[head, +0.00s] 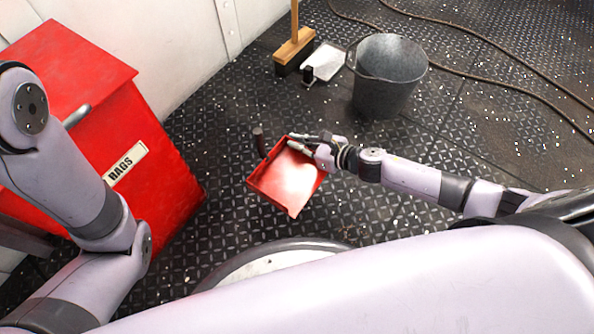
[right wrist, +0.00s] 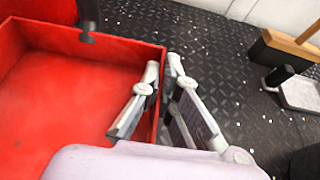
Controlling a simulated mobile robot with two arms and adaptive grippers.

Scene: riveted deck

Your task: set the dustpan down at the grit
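The red dustpan (head: 287,180) is in the middle of the head view, its open pan facing up and its dark handle (head: 259,143) at the upper left. My right gripper (head: 297,144) is at its upper edge. In the right wrist view, the fingers (right wrist: 165,72) are close together on either side of the dustpan's red side wall (right wrist: 157,112), pinching it. I cannot tell how high the pan is above the floor. Pale grit (head: 345,222) is scattered over the dark deck, with many specks right of the dustpan. My left arm shows, but its gripper does not.
A red chest labelled BAGS (head: 165,185) stands at the left. A grey bucket (head: 388,80), a wooden-headed broom (head: 295,48) and a pale dustpan (head: 326,62) are at the back. A cable (head: 475,35) crosses the deck at upper right. The deck right of the bucket is mostly clear.

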